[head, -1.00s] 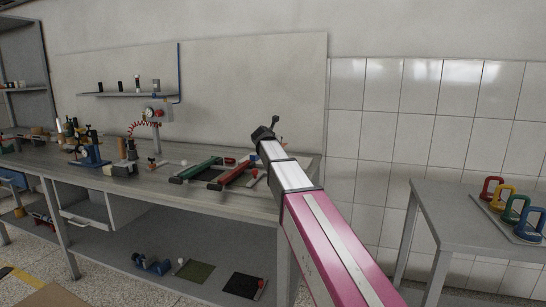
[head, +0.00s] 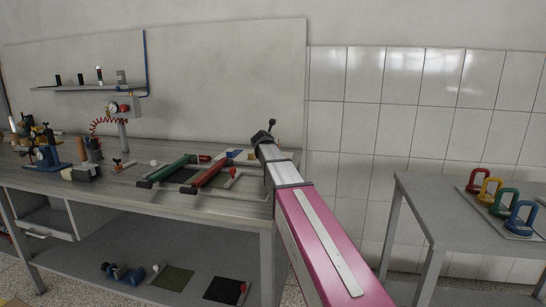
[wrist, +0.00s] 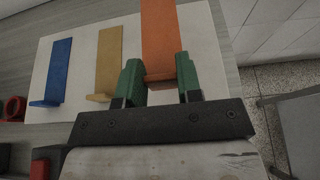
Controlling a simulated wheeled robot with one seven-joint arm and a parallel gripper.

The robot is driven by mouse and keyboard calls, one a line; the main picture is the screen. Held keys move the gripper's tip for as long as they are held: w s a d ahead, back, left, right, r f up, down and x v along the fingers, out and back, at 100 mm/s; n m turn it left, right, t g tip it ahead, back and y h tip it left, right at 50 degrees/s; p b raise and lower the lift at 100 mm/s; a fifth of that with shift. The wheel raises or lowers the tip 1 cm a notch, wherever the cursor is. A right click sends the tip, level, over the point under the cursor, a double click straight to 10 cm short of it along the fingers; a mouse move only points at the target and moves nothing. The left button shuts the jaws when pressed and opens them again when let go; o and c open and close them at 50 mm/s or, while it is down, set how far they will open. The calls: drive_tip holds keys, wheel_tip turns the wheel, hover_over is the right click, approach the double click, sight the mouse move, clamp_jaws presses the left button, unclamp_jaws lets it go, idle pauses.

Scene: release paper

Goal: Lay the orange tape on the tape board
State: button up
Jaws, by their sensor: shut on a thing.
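In the wrist view, my gripper (wrist: 160,76) has green fingers shut on the lower end of the orange tape (wrist: 159,32), a flat strip with a raised lip. The orange tape is over the right part of the pale tape board (wrist: 82,38). Whether it touches the board I cannot tell. A blue tape (wrist: 57,68) and a yellow tape (wrist: 109,58) lie side by side on the board to its left. In the head view, my gripper is mostly hidden at the far end of my arm, above the right end of the workbench.
The workbench (head: 150,196) holds green-handled (head: 170,167) and red-handled (head: 211,172) tools and a gauge stand (head: 122,110). A grey table (head: 432,200) with several coloured handles stands at right. In the wrist view, a red ring (wrist: 14,108) lies left of the board.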

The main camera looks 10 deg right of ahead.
drive_tip(key=shift+d+f, duration=0.45)
drive_tip(key=shift+d, duration=0.25)
drive_tip(key=shift+f, duration=1.95)
drive_tip(key=shift+f, duration=0.15)
drive_tip(key=o, duration=0.9)
drive_tip(key=v, duration=1.2)
drive_tip(key=shift+r, duration=0.2)
drive_tip(key=shift+d, duration=0.1)
